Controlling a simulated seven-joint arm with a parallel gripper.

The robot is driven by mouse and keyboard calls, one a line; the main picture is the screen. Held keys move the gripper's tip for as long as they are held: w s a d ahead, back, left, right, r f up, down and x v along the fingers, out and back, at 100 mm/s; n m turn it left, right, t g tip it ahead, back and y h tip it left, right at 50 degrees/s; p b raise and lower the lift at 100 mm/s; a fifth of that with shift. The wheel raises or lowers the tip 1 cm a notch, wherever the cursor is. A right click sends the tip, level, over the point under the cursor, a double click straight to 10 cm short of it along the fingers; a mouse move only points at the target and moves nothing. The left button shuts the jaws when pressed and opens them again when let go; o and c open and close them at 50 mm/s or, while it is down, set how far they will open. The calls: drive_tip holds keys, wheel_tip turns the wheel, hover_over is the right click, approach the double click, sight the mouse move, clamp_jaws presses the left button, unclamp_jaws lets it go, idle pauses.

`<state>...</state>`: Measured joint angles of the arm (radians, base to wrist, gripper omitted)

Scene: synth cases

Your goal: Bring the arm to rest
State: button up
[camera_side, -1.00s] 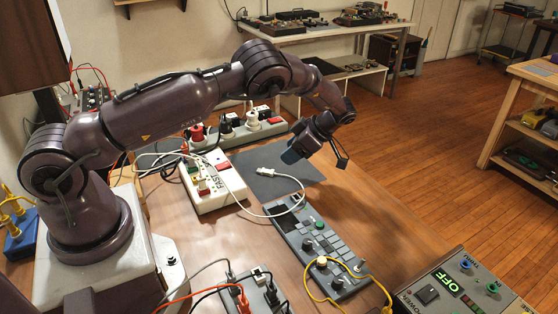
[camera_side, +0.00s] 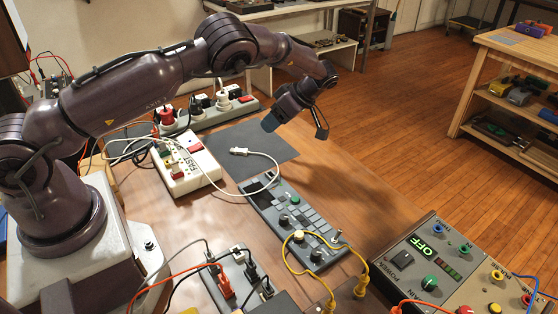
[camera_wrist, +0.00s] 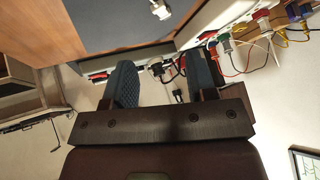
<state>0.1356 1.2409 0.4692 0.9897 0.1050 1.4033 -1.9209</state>
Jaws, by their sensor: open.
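My arm reaches out from its white base over the wooden bench in the side view. My gripper (camera_side: 296,127) is above the bench, beyond the grey keypad device (camera_side: 318,222) and by the far right side of the dark mat (camera_side: 228,138). It points down and is apart from everything. In the wrist view my gripper (camera_wrist: 162,82) shows two dark blue padded fingers spread wide, with nothing between them touching the pads. The dark mat (camera_wrist: 110,22) also shows at the top of the wrist view.
A white cable connector (camera_side: 239,151) lies on the mat. A white power box (camera_side: 190,180), a plug strip (camera_side: 208,112) and a panel reading OFF (camera_side: 440,265) stand on the bench. Loose cables cross the front. Bare wood lies right of the keypad device.

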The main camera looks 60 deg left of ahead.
drive_tip(key=s+d+r+m+t+h, duration=0.2)
drive_tip(key=s+d+r+m+t, duration=0.1)
drive_tip(key=s+r+m, duration=0.4)
drive_tip(key=s+d+r+m+t+h, duration=0.2)
drive_tip(key=s+d+r+m+t, duration=0.2)
drive_tip(key=s+r+m, duration=0.4)
drive_tip(key=s+d+r+m+t+h, duration=0.1)
drive_tip(key=s+d+r+m+t, duration=0.3)
drive_tip(key=s+r+m, duration=0.4)
drive_tip(key=s+d+r, duration=0.1)
drive_tip(key=s+r, duration=0.1)
drive_tip(key=s, duration=0.2)
drive_tip(key=shift+s+d+r+h, duration=0.25)
drive_tip(key=shift+s+r+h, duration=0.05)
drive_tip(key=shift+h, duration=0.1)
drive_tip(key=shift+c, duration=0.5)
